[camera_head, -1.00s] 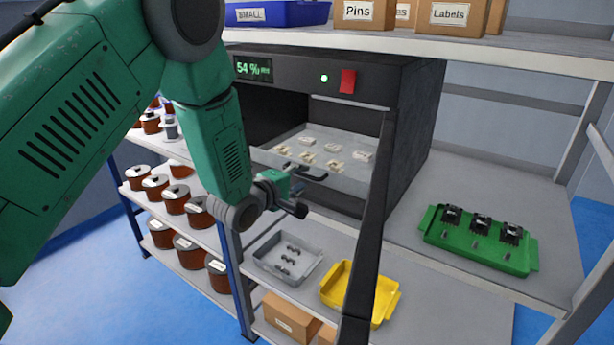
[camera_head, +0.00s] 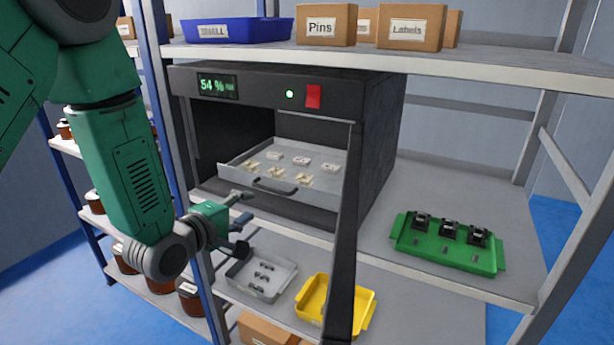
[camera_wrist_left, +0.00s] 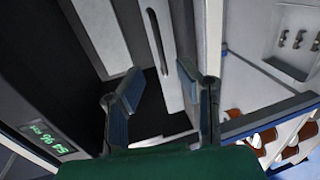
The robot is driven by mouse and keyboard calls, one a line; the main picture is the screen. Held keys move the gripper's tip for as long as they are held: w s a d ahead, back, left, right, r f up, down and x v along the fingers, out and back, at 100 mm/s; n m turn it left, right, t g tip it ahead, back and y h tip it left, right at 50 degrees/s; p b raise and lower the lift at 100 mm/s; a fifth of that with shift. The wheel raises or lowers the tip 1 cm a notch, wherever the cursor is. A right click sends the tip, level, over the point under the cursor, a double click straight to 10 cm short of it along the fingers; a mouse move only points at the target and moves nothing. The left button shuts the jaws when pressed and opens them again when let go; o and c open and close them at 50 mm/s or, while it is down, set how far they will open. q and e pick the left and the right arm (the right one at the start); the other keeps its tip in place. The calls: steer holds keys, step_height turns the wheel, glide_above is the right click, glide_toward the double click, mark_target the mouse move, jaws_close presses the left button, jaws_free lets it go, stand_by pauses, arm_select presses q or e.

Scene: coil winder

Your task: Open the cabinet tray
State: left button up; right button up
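The dark cabinet (camera_head: 385,130) stands on the shelf with its door (camera_head: 343,250) swung open, seen almost edge-on. Its grey metal tray (camera_head: 325,192) sits at the opening and holds several small pale parts. A dark bar handle (camera_head: 275,187) is on the tray's front. It also shows in the wrist view as a dark bar (camera_wrist_left: 157,40) on a pale panel. My left gripper (camera_head: 243,222) is in front of and below the handle, apart from it. In the wrist view its two fingers (camera_wrist_left: 159,70) are spread with nothing between them. My right gripper is not in view.
A grey bin (camera_head: 262,292) and a yellow bin (camera_head: 362,318) are below the cabinet. A green tray (camera_head: 450,258) with black parts lies to its right. A blue upright (camera_head: 165,120) stands left of the cabinet. Boxes (camera_head: 325,25) and a blue bin (camera_head: 235,30) are above.

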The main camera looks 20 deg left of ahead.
arm_select(q)
steer(key=s+d+f+m+g+y, duration=0.1)
steer(key=s+d+f+m+g, duration=0.1)
steer(key=s+f+m+g, duration=0.5)
steer(key=s+d+f+m, duration=0.1)
steer(key=s+f, duration=0.5)
steer(key=f, duration=0.5)
steer(key=s+f+m+g+y, duration=0.1)
steer(key=s+f+m+g, duration=0.35)
steer(key=s, duration=0.55)
steer(key=s+f+m+g, duration=0.3)
steer(key=s+f+m, duration=0.25)
steer(key=s, duration=0.55)
steer(key=m+t+h+p, duration=0.2)
steer(key=m+t, duration=1.3)
steer(key=m, duration=0.3)
glide_toward(270, 190)
steer(key=shift+g, duration=0.25)
steer(key=x, duration=1)
steer(key=shift+w+a, duration=0.15)
steer(key=shift+w, duration=0.25)
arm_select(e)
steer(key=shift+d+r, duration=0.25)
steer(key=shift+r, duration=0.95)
